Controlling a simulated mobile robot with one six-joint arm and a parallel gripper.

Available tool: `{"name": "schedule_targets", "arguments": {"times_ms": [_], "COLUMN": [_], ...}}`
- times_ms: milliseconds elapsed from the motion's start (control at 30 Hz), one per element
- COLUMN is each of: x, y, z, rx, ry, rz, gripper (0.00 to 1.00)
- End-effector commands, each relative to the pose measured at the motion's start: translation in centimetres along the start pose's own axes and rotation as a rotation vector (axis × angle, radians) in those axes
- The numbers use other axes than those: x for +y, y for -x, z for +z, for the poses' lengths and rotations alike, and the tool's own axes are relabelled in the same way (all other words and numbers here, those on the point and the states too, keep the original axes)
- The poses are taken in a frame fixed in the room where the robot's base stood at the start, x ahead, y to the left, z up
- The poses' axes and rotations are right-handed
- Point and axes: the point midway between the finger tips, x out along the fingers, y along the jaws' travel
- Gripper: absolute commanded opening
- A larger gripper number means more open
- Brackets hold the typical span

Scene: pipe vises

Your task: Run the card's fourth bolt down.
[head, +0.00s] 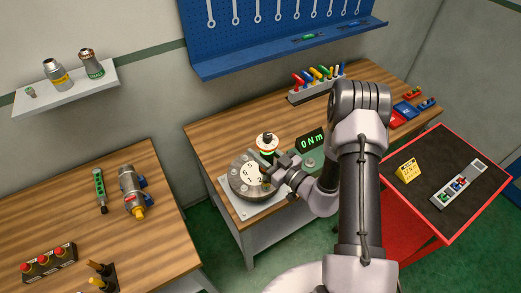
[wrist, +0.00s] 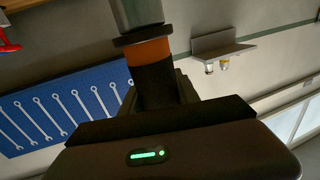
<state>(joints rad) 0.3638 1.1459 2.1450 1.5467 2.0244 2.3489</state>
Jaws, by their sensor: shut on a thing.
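My gripper (head: 271,168) is shut on an upright tool (head: 266,141) with a dark and pale top and a coloured band. In the wrist view the tool (wrist: 148,50) shows a grey barrel, a dark collar and an orange band. Below it in the head view is a round dark flange (head: 237,186) with a white numbered face (head: 249,174); 5, 6, 1 and 2 seem readable. My gripper hides the right side of the face, so the tool's lower end and any bolt under it cannot be seen. A yellow card (head: 407,171) stands on the red cart; its writing is too small to read.
A rack of coloured-handled tools (head: 316,84) stands behind. The red cart (head: 401,219) also holds a grey tray (head: 459,184) with small parts. The left bench (head: 165,240) carries a pipe fitting (head: 131,190) and a button box (head: 49,262).

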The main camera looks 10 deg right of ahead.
Motion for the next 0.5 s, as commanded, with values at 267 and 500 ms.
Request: {"name": "schedule_targets", "arguments": {"times_ms": [267, 500], "x": [0.03, 0.03], "y": [-0.02, -0.02], "z": [0.32, 0.63], "rx": [0.001, 0.001], "ry": [0.0, 0.0], "rz": [0.0, 0.0], "gripper": [0.0, 0.0]}}
